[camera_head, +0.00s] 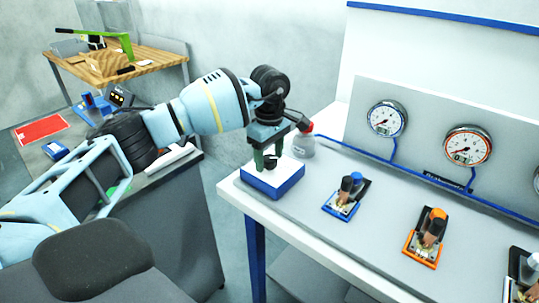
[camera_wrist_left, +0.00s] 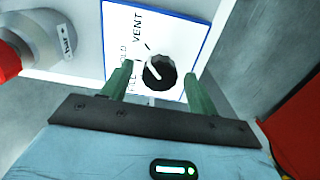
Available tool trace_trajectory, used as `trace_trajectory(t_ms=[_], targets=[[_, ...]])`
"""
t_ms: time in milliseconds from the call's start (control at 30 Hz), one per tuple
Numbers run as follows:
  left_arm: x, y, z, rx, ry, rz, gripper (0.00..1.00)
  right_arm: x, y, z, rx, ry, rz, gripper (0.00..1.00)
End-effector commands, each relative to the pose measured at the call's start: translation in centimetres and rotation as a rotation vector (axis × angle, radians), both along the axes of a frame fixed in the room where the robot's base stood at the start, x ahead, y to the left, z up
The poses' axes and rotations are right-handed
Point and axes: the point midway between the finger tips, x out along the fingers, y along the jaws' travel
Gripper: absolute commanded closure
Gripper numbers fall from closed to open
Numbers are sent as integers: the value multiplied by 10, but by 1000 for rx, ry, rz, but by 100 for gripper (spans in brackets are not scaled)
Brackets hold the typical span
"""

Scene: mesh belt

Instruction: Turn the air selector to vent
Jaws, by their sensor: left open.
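The air selector is a black round knob (camera_wrist_left: 161,73) on a white plate with a blue edge (camera_wrist_left: 183,22). VENT, a partly hidden HOLD and FILL are printed along the plate's left side in the left wrist view. A white mark on the knob slants towards its upper left; I cannot tell exactly which label it meets. In the head view the plate sits on a blue-sided box (camera_head: 273,191) at the table's near left corner. My left gripper (camera_head: 268,157) is open above it, its green fingers either side of the knob. Contact cannot be told.
A grey bottle with a red top (camera_head: 304,142) stands close behind the box. Valves with blue (camera_head: 347,195) and orange (camera_head: 427,238) handles lie to the right, below dial gauges (camera_head: 386,118). Blue piping runs along the panel. A wooden bench (camera_head: 160,62) stands far left.

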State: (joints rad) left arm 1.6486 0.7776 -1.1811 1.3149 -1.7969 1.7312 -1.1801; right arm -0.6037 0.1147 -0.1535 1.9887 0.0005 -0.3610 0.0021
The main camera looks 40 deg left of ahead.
Motion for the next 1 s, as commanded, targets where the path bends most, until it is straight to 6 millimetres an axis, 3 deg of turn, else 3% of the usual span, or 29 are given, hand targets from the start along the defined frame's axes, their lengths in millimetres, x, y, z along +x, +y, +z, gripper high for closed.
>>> trace_trajectory(t_ms=[167, 533, 1000], targets=[[1, 0, 14, 0, -3, 0, 41, -1, 0, -1, 0, 3, -1, 25], [1, 0, 68, 0, -2, 0, 41, -4, 0, -4, 1, 10, -1, 25], [0, 0, 78, 0, 0, 0, 41, -3, 2, -3, 4, 6, -4, 25]])
